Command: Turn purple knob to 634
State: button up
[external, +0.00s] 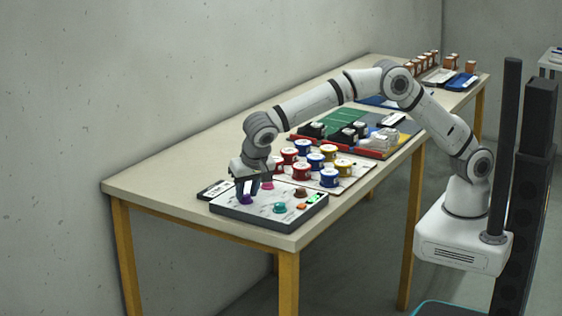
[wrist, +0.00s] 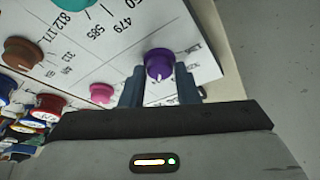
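The purple knob (wrist: 158,66) stands on the white-topped control panel (wrist: 120,50), with a pale pointer mark on its face. In the external view the purple knob (external: 246,200) is at the panel's near left, partly hidden by my fingers. My gripper (wrist: 160,80) points down at it, one finger on each side. The fingers are apart and close to the knob's sides; I cannot tell if they touch it. In the external view my gripper (external: 248,188) is low over the panel (external: 262,224). Numbers such as 479 and 585 are printed on the panel; those beside the purple knob are unreadable.
A pink knob (wrist: 102,92), a brown knob (wrist: 22,52) and a teal knob (external: 280,208) share the panel. Red, blue and yellow tins (external: 330,178) stand just behind it. The table edge (external: 250,238) is close in front.

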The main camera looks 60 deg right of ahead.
jog(key=o, duration=0.4)
jog(key=v, duration=0.7)
jog(key=shift+s+a+r, duration=0.1)
jog(key=shift+s+r, duration=0.05)
jog(key=shift+r, duration=0.2)
